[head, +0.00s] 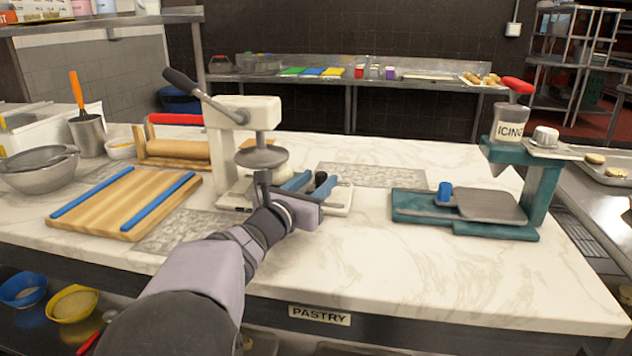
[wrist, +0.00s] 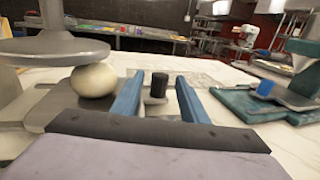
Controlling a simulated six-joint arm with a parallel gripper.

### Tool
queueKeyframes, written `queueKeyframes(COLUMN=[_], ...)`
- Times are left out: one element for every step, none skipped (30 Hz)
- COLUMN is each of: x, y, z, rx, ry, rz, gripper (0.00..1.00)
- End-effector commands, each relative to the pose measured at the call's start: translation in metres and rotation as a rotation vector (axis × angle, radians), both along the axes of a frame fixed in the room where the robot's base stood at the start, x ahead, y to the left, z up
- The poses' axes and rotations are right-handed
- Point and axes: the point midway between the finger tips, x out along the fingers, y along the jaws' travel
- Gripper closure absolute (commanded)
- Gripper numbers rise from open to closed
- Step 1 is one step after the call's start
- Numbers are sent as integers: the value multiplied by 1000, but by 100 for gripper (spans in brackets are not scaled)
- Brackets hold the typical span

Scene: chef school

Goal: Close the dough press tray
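The dough press (head: 244,116) is white with a grey lever, and its round grey press plate (head: 262,157) is raised. In the wrist view, a pale dough ball (wrist: 93,80) sits on the grey tray (wrist: 55,110), near the right edge of the press plate (wrist: 50,47). A black knob (wrist: 158,85) stands upright on the tray side. My gripper (head: 312,183) is at the press's right side. Its blue fingers (wrist: 158,78) are apart, one on each side of the knob, with a visible gap to both. In the head view my gripper hides the dough and most of the tray.
A teal icing press (head: 465,208) stands to the right. The marble counter (head: 400,270) is clear in front and at right.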

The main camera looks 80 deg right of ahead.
Motion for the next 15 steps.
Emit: queueKeyframes(x=[0, 0, 0, 0, 0, 0, 0, 0, 0, 0, 0, 0, 0, 0, 1], y=[0, 0, 0, 0, 0, 0, 0, 0, 0, 0, 0, 0, 0, 0, 0], z=[0, 0, 0, 0, 0, 0, 0, 0, 0, 0, 0, 0, 0, 0, 0], rx=[0, 0, 0, 0, 0, 0, 0, 0, 0, 0, 0, 0, 0, 0, 0], ry=[0, 0, 0, 0, 0, 0, 0, 0, 0, 0, 0, 0, 0, 0, 0], rz=[0, 0, 0, 0, 0, 0, 0, 0, 0, 0, 0, 0, 0, 0, 0], gripper=[60, 60, 60, 60, 60, 60, 67, 74, 84, 91, 98, 100, 100, 100, 100])
